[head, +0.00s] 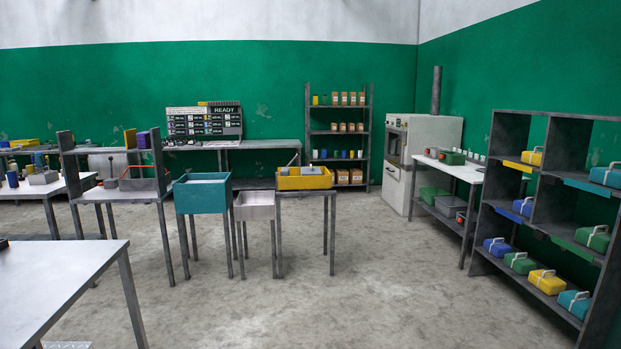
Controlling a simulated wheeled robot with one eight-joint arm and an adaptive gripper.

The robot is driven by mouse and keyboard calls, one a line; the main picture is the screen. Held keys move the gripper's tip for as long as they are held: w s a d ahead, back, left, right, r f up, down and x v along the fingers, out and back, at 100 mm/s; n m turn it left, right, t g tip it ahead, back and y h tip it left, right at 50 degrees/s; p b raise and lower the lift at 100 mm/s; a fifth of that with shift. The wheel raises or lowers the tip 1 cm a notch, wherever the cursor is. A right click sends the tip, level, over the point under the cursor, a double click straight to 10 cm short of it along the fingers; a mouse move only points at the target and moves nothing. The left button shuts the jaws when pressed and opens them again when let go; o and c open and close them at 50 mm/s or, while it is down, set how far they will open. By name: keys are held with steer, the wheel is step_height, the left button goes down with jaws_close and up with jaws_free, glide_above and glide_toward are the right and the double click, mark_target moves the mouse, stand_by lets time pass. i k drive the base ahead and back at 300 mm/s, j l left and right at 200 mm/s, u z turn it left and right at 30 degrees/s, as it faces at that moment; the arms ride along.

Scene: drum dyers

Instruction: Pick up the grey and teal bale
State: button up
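A teal bale with a pale grey strap and handle (575,303) sits at the right end of the bottom shelf of the grey rack (508,265) on the right. A similar teal-blue bale (606,176) sits in the upper right compartment, cut by the picture's edge. I cannot tell which of the two is the grey and teal bale. My gripper is not in view.
Yellow (546,281), green (520,263) and blue (497,247) bales share the bottom shelf. A white-topped table (58,275) stands at the near left. A teal bin (203,197) is in the middle. The floor before the rack (400,285) is clear.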

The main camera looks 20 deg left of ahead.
mark_target(311, 174)
steer(key=i+j+u, duration=0.4)
steer(key=i, duration=0.5)
steer(key=i+u, duration=0.4)
steer(key=i, duration=2.2)
steer(key=i+l, duration=0.1)
steer(key=i, duration=3.3)
steer(key=k+u, duration=0.1)
steer(key=u, duration=0.5)
